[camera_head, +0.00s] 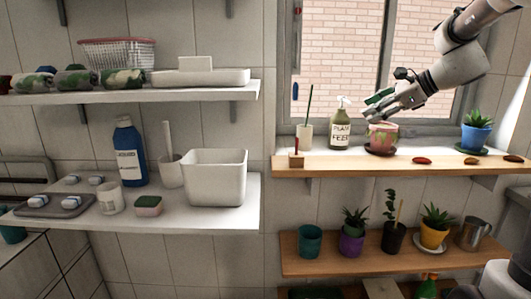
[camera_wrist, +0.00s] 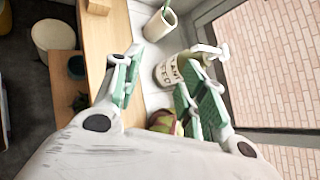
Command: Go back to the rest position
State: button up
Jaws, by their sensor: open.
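My gripper (camera_head: 376,106) is at the window sill shelf, just above and left of a pink-and-green pot (camera_head: 381,136) on a dark saucer. Its fingers are apart and hold nothing. In the wrist view my gripper (camera_wrist: 157,88) shows two green-padded fingers spread wide. The pot (camera_wrist: 163,121) shows partly between and below them; the rest is hidden by my gripper. I cannot tell whether a finger touches the pot. The plant feed spray bottle (camera_head: 340,127) stands upright left of the gripper; it also shows beyond the fingers in the wrist view (camera_wrist: 168,74).
A cream cup with a green stick (camera_head: 304,136) and a small wooden block (camera_head: 296,159) are left on the wooden sill (camera_head: 345,165). A blue succulent pot (camera_head: 476,137) stands at right. Several pots fill the lower shelf (camera_head: 300,267). The window frame (camera_head: 386,60) is close behind my arm.

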jog(key=s+d+f+n+g+h, duration=0.1)
jog(key=s+f+n+h, duration=0.1)
jog(key=s+n, duration=0.5)
jog(key=s+d+f+n+g+h, duration=0.1)
jog(key=s+f+n, duration=0.4)
jog(key=s, duration=1)
jog(key=s+d+f+n+g+h, duration=0.1)
jog(key=s+d+f+n+h, duration=0.1)
jog(key=s+n+h, duration=0.3)
jog(key=s+f+n, duration=0.1)
jog(key=s+n, duration=0.2)
jog(key=s, duration=0.3)
jog(key=shift+s+d+f+n+g, duration=0.3)
jog(key=shift+s+d+f+n, duration=0.05)
jog(key=shift+d+f+n, duration=0.05)
